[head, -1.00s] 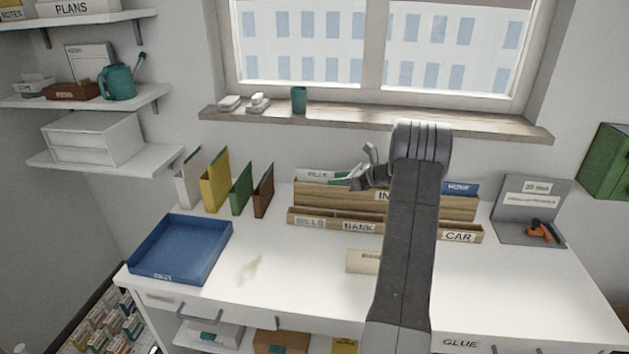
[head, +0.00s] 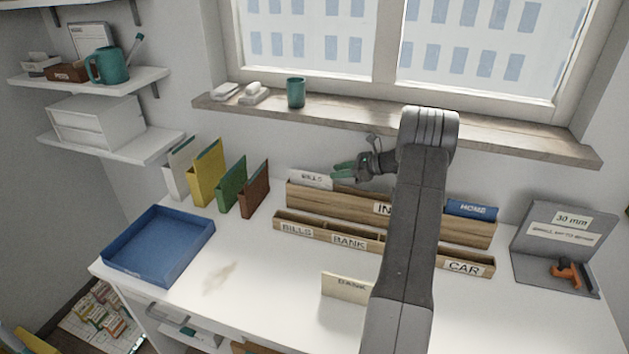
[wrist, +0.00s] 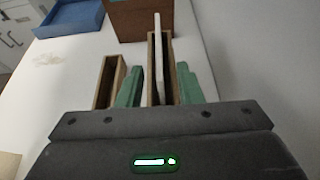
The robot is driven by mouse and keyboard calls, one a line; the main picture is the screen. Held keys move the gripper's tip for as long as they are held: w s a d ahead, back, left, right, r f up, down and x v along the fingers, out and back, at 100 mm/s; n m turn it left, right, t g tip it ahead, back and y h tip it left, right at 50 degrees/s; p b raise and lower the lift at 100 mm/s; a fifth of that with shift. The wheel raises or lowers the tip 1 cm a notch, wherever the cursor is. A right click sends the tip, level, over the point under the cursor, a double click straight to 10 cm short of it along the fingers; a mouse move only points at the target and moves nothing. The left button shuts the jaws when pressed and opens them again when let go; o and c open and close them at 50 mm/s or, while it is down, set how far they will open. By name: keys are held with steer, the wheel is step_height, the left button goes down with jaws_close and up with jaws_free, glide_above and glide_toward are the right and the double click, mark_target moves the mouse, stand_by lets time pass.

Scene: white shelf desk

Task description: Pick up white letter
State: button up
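A white letter marked BILLS (head: 311,179) stands upright at the left end of the rear wooden organizer (head: 345,204). In the wrist view, the white letter (wrist: 158,55) shows as a thin upright edge in the slot. My gripper (head: 344,171) is just right of and slightly above the letter in the head view. Its green fingers are spread, with the letter's edge lying between their lines in the wrist view (wrist: 160,88). Gaps show on both sides of the letter, and nothing is clamped. A cream letter marked BANK (head: 346,287) stands on the desk.
A front organizer (head: 321,240) has BILLS, BANK and CAR labels. A blue tray (head: 135,275) and several coloured folders (head: 232,188) are to the left. A blue HOME item (head: 471,209) is in the rear organizer. The window sill (head: 370,117) lies behind my gripper.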

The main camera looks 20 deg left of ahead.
mark_target(320, 175)
steer(key=p+x, duration=0.3)
steer(key=x, duration=0.4)
steer(key=shift+s+a+f, duration=0.1)
steer(key=shift+a, duration=0.1)
jaws_close()
